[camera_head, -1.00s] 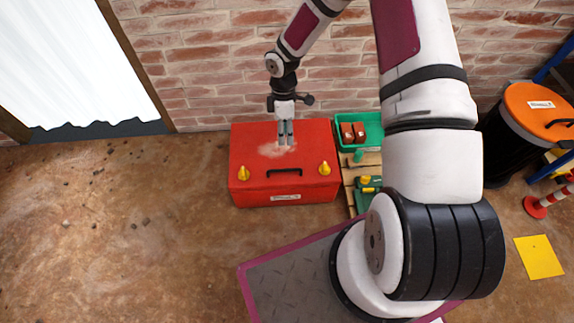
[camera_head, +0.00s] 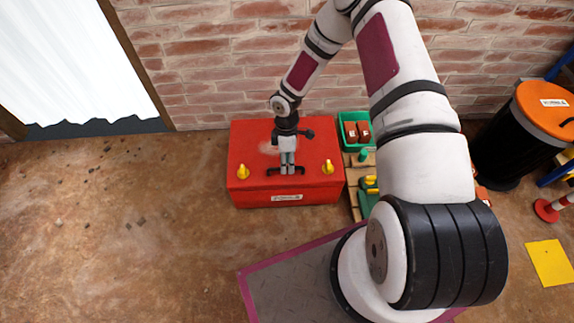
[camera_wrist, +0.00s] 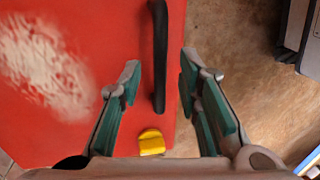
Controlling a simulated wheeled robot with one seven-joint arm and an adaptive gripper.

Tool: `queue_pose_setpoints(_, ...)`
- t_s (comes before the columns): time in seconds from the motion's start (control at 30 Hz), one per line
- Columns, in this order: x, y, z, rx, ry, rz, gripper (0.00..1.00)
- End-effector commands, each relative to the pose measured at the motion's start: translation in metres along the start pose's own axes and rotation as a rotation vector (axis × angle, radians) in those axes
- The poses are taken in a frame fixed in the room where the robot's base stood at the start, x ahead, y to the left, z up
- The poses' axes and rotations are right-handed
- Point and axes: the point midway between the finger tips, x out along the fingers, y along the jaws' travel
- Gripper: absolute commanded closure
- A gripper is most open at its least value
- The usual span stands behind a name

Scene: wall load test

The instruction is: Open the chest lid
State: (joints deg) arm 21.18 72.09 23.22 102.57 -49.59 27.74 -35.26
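The red chest (camera_head: 250,150) stands on the floor against the brick wall with its lid shut. A black handle (camera_head: 299,170) lies along the front part of the lid, and it also shows in the wrist view (camera_wrist: 160,55). Yellow latches (camera_head: 243,171) (camera_head: 328,167) sit on either side of it; one shows in the wrist view (camera_wrist: 151,143). My gripper (camera_head: 288,171) is above the handle, pointing down. Contact with the handle cannot be told.
A green bin (camera_head: 352,119) with red-brown blocks and a wooden pallet (camera_head: 356,190) stand right of the chest. A black barrel with an orange lid (camera_head: 545,101) is at the far right. A yellow sheet (camera_head: 550,262) lies on the floor. The floor left of the chest is clear.

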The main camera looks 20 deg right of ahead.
Motion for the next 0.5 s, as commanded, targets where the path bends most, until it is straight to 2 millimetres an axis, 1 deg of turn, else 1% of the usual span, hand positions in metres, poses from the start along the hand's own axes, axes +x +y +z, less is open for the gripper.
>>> queue_pose_setpoints(0.03, 0.0044, 0.0002, -0.0001, -0.001, 0.000, 0.000, 0.69)
queue_pose_setpoints(0.1, 0.0067, 0.0003, 0.0000, -0.001, 0.000, 0.001, 0.69)
queue_pose_setpoints(0.4, 0.0075, 0.0003, 0.0001, -0.001, 0.000, 0.001, 0.69)
queue_pose_setpoints(0.47, 0.0074, 0.0003, 0.0002, 0.000, 0.000, 0.001, 0.82)
queue_pose_setpoints(0.5, 0.0074, 0.0003, 0.0002, 0.000, 0.000, 0.001, 0.91)
